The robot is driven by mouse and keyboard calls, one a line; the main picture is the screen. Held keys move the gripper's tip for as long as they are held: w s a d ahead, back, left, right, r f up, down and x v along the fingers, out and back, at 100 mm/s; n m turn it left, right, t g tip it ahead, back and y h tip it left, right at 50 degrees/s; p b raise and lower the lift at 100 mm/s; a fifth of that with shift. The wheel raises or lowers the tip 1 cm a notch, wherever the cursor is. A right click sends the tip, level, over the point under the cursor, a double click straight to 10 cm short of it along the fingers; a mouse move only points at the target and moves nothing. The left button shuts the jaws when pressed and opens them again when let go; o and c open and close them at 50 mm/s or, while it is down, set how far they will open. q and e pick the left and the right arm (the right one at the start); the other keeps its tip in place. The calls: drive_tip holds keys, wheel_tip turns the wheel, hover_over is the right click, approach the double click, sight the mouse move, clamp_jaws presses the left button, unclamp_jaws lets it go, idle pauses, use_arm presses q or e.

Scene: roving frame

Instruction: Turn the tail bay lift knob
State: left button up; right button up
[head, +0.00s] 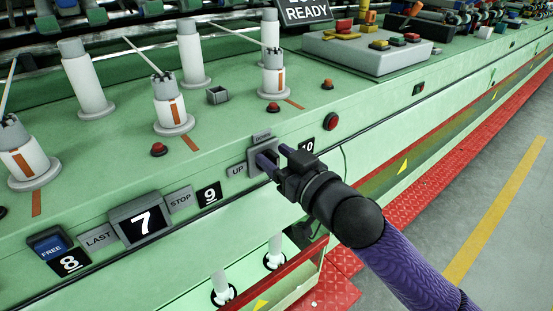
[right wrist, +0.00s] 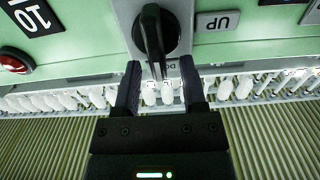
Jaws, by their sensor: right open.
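In the right wrist view a black lever-shaped knob (right wrist: 152,35) sits on a grey plate, next to an upside-down UP label (right wrist: 218,21). A DOWN label is partly hidden near the fingertips. My right gripper (right wrist: 160,75) is open, with one finger on each side of the knob's handle in the picture; I see no clear contact. In the head view my right gripper (head: 268,158) is at the green console's front face, between the UP label (head: 237,170) and the number 10 sign (head: 307,147). It mostly hides the knob there. My left gripper is not in view.
A red button (head: 331,121) lies right of the 10 sign. Signs 9 (head: 209,194), 7 (head: 143,222) and 8 (head: 69,262) line the front edge. White posts (head: 170,105) stand on the console top. A red walkway (head: 440,165) and grey floor lie to the right.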

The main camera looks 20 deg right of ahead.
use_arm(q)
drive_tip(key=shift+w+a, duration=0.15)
use_arm(e)
drive_tip(key=shift+w, duration=0.1)
clamp_jaws()
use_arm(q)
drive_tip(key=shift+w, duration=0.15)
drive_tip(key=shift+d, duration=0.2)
